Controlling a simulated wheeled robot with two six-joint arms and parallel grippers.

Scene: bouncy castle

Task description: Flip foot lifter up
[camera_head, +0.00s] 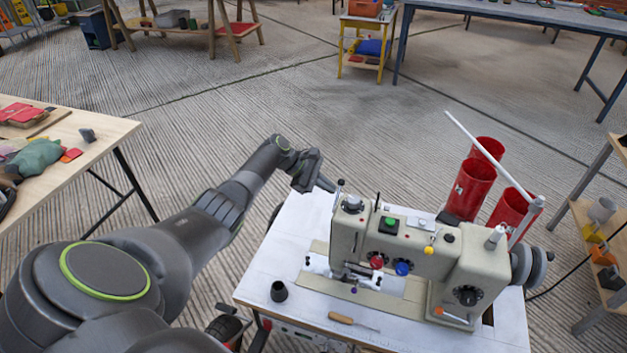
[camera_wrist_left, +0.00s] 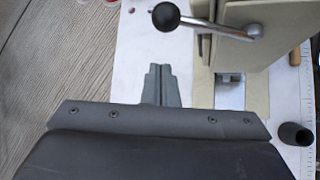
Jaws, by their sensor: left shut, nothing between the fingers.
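A beige sewing machine (camera_head: 385,235) stands on a white table. The foot lifter is a metal lever with a black ball knob at the machine's left end; it shows in the head view (camera_head: 340,183) and large in the left wrist view (camera_wrist_left: 215,25). In the wrist view the lever sticks out leftward from the machine. My left gripper (camera_head: 328,186) is shut and empty, just left of the lever. Its fingertips (camera_wrist_left: 159,72) point toward the area below the knob and look apart from it. My right gripper is not in view.
The table's left part (camera_head: 290,240) is bare.

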